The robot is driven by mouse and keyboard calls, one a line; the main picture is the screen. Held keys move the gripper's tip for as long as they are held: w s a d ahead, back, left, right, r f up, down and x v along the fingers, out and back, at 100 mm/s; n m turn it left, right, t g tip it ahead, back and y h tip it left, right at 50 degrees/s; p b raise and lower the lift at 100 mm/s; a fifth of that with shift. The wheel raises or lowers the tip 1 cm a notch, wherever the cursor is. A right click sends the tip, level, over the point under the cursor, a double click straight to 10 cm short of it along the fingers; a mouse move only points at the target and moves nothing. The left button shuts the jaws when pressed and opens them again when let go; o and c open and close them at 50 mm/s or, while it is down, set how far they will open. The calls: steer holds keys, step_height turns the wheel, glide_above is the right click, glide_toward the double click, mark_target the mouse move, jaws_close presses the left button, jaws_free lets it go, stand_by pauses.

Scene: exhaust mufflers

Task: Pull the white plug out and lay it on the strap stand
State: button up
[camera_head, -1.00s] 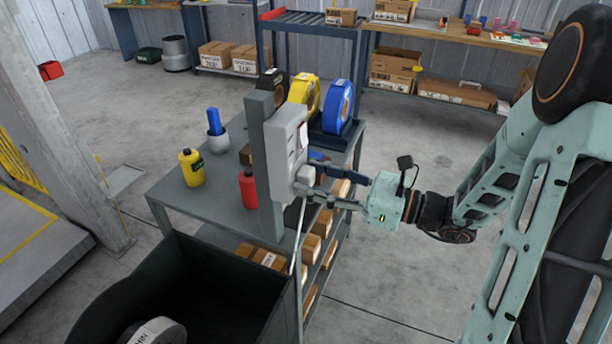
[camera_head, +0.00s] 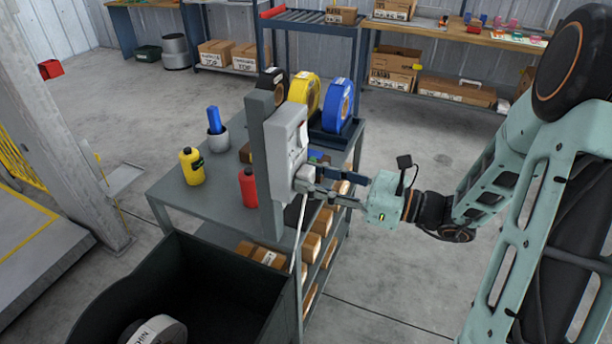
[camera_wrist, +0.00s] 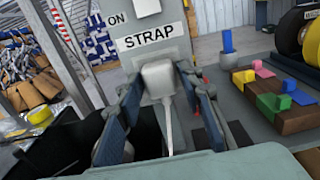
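The white plug (camera_head: 304,177) sits at the lower face of a grey outlet box (camera_head: 286,142) on a post; its white cord hangs down. In the wrist view the plug (camera_wrist: 159,80) is under a label reading STRAP. My gripper (camera_head: 314,180) reaches in from the right. In the wrist view its fingers (camera_wrist: 160,85) are apart, one on each side of the plug, with a narrow gap showing on the left. Contact on the right is unclear. A dark blue stand (camera_head: 328,141) behind the box holds black, yellow and blue rolls, apparently the strap stand.
The grey bench (camera_head: 218,205) carries a yellow bottle (camera_head: 192,167), a red bottle (camera_head: 248,188) and a cup with a blue block (camera_head: 216,138). A wooden board with coloured blocks (camera_wrist: 284,104) lies near the stand. A dark bin (camera_head: 190,262) stands in front.

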jaws_close()
steer(key=shift+d, duration=0.15)
steer(key=shift+p+v, duration=0.65)
steer(key=shift+v, duration=2.25)
